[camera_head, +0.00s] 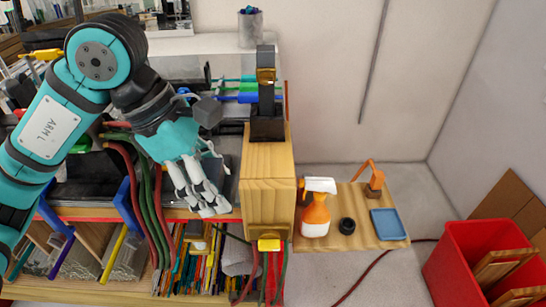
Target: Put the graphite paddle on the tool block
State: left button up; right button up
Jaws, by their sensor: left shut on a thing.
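My left gripper (212,208) reaches in from the left, pointing down, with its pale fingers shut just left of the tall wooden block (266,185). A dark grey flat piece (223,172) shows beside and behind the fingers; it looks like the graphite paddle, though the fingers hide much of it. Its exact edges are hard to tell. The wooden block bears a black stand (267,128) with a dark upright piece with a gold band (265,76) above it. I cannot tell for certain which of these is the tool block. My right gripper is not in view.
A wooden shelf (375,225) right of the block carries an orange spray bottle (315,215), a black round piece (347,226) and a blue tray (388,224). Colored hoses and thin upright items crowd the space below my gripper. A red bin (455,262) stands at right.

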pick_arm(q)
jog(key=shift+w+d+r, duration=0.25)
jog(key=w+d+p, duration=0.2)
jog(key=w, duration=0.2)
jog(key=w+d+f+p, duration=0.1)
jog(key=w+d+p, duration=0.1)
jog(key=w+d, duration=0.1)
jog(key=w+d+p, duration=0.2)
jog(key=w, duration=0.4)
jog(key=shift+d+f, duration=0.15)
jog(key=shift+w+f+p, duration=0.1)
jog(key=shift+f+p, duration=0.05)
jog(key=shift+p, duration=0.2)
notch_tip(320, 180, down, 3)
jog(key=shift+r+p, duration=0.1)
jog(key=shift+p, duration=0.9)
jog(key=shift+f, duration=0.3)
jog(key=shift+f, duration=0.1)
